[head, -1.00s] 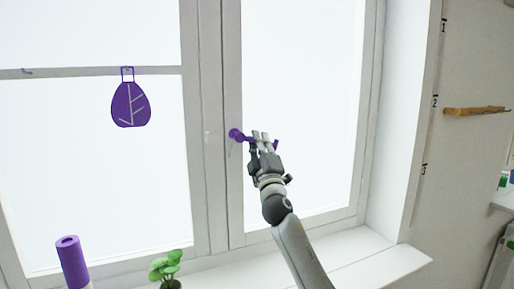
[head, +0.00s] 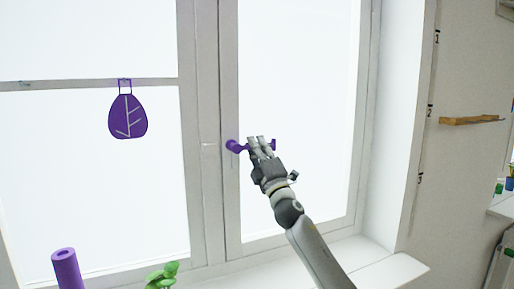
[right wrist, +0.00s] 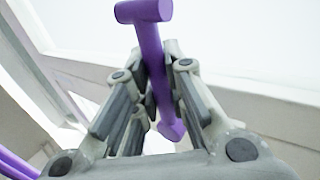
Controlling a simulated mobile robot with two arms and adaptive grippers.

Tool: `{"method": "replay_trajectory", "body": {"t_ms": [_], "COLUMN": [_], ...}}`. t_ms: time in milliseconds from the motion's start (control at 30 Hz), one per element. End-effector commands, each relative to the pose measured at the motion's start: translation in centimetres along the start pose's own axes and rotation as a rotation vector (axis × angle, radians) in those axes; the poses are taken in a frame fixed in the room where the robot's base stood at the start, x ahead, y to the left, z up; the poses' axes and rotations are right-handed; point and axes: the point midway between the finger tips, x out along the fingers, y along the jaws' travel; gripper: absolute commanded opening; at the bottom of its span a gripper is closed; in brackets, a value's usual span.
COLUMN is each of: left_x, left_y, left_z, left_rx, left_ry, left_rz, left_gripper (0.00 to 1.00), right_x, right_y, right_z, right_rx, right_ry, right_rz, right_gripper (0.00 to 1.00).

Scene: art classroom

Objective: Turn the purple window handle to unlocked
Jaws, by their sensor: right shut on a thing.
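The purple window handle (head: 235,146) is mounted on the white window frame. Its bar points right from the pivot and lies about level. My right gripper (head: 262,146) is shut on the bar, with the bar's free end showing just past the fingers. In the right wrist view, the handle (right wrist: 150,50) passes between the fingers of my right gripper (right wrist: 155,90), its crosswise end at the top of the picture. My left gripper is not in view.
A purple leaf ornament (head: 127,116) hangs on the left pane. A purple roll (head: 67,268) and a green plant (head: 162,275) stand below at the left. The windowsill (head: 375,268) is clear at the right. A wooden shelf (head: 470,121) is on the right wall.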

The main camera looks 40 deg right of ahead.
Motion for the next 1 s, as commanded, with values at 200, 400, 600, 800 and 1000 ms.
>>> {"method": "replay_trajectory", "body": {"t_ms": [200,400,600,800,1000], "left_x": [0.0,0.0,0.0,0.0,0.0], "left_y": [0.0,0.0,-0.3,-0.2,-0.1], "left_z": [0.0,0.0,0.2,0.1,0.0], "left_rx": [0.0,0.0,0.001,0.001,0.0], "left_ry": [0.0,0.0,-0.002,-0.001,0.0], "left_rz": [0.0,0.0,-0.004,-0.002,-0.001], "left_gripper": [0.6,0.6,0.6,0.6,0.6], "right_x": [0.0,0.0,-0.1,-1.8,-5.0], "right_y": [0.0,0.0,0.0,-0.1,-0.2], "right_z": [-0.1,-0.1,0.0,-0.1,-0.1], "right_rx": [-0.007,-0.004,-0.002,-0.002,-0.002], "right_ry": [0.003,0.001,0.001,0.002,0.002], "right_rz": [0.001,0.001,0.001,-0.001,-0.002], "right_gripper": [0.27,0.35,0.35,0.35,0.35]}}
